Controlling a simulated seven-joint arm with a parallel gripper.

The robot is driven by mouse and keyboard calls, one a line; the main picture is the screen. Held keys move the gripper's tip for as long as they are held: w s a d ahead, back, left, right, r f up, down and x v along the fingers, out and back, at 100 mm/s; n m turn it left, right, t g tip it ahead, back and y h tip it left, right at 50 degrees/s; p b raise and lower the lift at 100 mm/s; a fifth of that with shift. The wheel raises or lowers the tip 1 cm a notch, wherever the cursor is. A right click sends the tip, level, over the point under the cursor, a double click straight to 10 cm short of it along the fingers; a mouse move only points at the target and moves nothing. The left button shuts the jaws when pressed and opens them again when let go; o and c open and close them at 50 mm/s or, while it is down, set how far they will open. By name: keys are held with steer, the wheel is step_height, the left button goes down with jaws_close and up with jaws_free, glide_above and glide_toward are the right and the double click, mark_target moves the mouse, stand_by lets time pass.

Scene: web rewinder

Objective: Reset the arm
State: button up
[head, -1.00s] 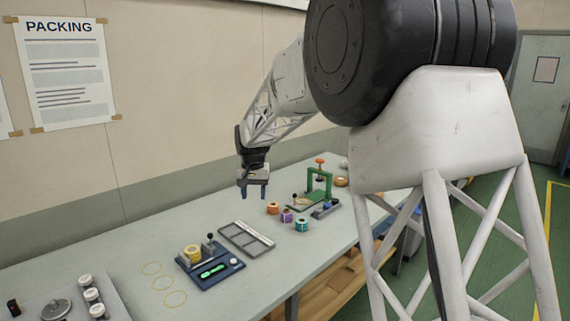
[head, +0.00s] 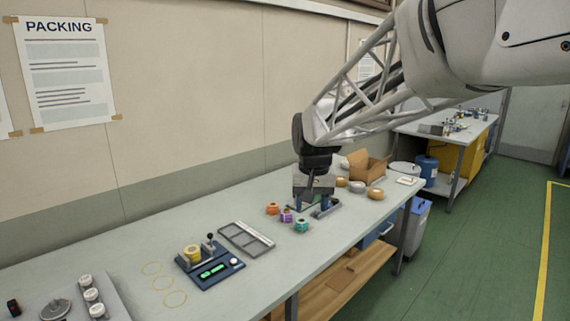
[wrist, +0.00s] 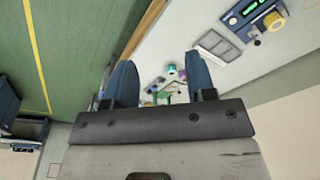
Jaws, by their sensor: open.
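My gripper (head: 315,204) hangs over the right part of the long workbench in the head view, pointing down. In the wrist view its two blue fingers (wrist: 162,85) are spread apart with nothing held between them. In the head view it covers most of the green stand behind it. Between the fingers in the wrist view, small rolls and the green stand show well below, so the gripper is above them and apart.
The workbench (head: 130,237) carries orange, purple and teal rolls (head: 302,226), a grey tray (head: 246,239) and a blue rewinder (head: 209,264) with a yellow roll. Tan rolls (head: 376,193) and an open cardboard box (head: 367,167) stand right of my gripper. Green floor (head: 470,230) lies clear at the right.

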steer(key=s+d+f, duration=0.2)
steer(key=s+d, duration=0.2)
steer(key=s, duration=0.6)
steer(key=s+d+f, duration=0.2)
steer(key=s+d, duration=0.2)
steer(key=s, duration=0.7)
steer(key=s+d+f+t, duration=0.1)
steer(key=s+d, duration=0.3)
steer(key=s, duration=0.7)
steer(key=shift+f, duration=0.75)
